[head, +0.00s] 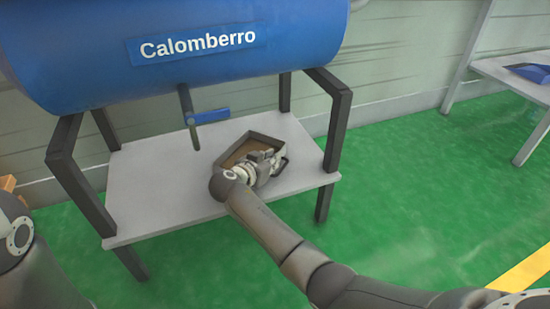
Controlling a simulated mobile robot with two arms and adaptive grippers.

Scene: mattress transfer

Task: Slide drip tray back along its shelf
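The drip tray (264,136) is a shallow dark-rimmed tray with a brownish inside. It sits turned at an angle on the right part of the grey shelf (150,190), under the blue tank. My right gripper (277,160) is at the tray's near right side, and my wrist hides the tray's front. The fingers are at or over the tray's near rim; I cannot tell whether they are closed on it. My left arm shows at the left edge, but its gripper is out of view.
A blue tank (90,45) marked "Calomberro" rests on dark legs (80,185) around the shelf. A tap with a blue handle (208,116) hangs left of the tray. The shelf's left part is clear. A grey table (510,78) with a blue item stands at right.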

